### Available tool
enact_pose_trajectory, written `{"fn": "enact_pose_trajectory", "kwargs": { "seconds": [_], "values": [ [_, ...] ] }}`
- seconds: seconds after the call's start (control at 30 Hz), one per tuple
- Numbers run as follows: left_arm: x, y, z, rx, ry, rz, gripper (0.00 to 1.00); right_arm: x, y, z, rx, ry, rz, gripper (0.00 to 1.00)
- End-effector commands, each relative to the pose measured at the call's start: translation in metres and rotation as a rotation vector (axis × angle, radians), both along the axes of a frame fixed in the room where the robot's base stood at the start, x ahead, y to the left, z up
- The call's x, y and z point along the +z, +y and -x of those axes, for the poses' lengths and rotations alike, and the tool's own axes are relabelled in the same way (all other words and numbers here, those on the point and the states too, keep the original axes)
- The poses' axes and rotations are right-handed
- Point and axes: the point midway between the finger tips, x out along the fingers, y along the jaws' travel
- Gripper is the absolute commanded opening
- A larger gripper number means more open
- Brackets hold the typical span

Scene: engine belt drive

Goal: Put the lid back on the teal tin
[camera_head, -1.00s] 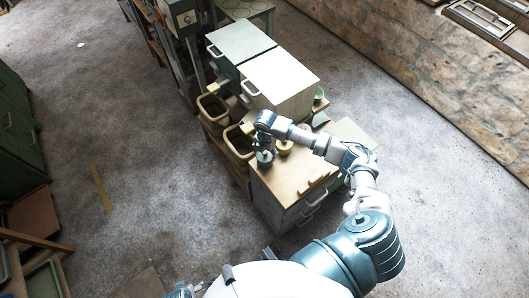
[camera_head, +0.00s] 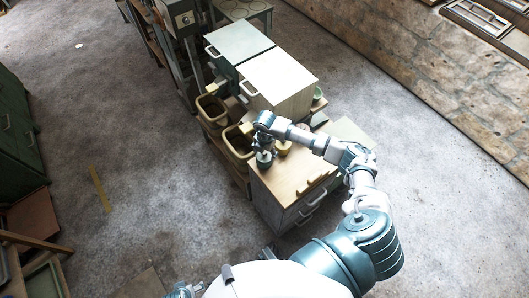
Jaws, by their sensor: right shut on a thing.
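The teal tin (camera_head: 264,163) stands near the left edge of the wooden counter top (camera_head: 288,179), small and dark in this view. My right gripper (camera_head: 262,152) points down right over it, with the wrist above. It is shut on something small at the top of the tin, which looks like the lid. The fingers and wrist hide most of the lid, and I cannot tell whether it touches the tin's rim.
A yellow pot (camera_head: 283,147) stands close to the right of the tin. A beige bin (camera_head: 238,144) is at the left of the counter, and a white-topped cabinet (camera_head: 278,78) stands behind. Yellow pieces (camera_head: 313,183) lie near the counter's front edge.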

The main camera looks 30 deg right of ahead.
Motion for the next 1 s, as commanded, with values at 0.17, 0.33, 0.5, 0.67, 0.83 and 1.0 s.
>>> {"fn": "enact_pose_trajectory", "kwargs": {
  "seconds": [0.17,0.33,0.5,0.67,0.83,1.0],
  "values": [
    [0.0013,0.0005,-0.0003,0.000,-0.001,0.000,0.96,0.0000,0.0004,0.0000,0.001,0.000,0.000,0.52],
    [0.0011,0.0004,-0.0003,0.000,-0.001,0.000,0.96,-0.0003,0.0002,0.0000,0.001,0.000,0.000,0.52],
    [0.0012,0.0001,-0.0003,0.000,-0.001,0.000,0.96,-0.0003,-0.0001,0.0000,0.000,0.000,0.000,0.97],
    [0.0012,0.0000,-0.0003,0.000,-0.001,0.000,0.96,-0.0003,-0.0003,0.0001,0.000,0.000,0.000,1.00],
    [0.0012,0.0000,-0.0003,0.000,-0.001,0.000,0.96,-0.0004,-0.0003,0.0001,0.000,0.000,0.000,1.00],
    [0.0018,0.0000,-0.0005,0.000,-0.001,0.000,0.96,0.0003,-0.0004,0.0000,0.000,0.000,0.000,1.00]
  ]
}}
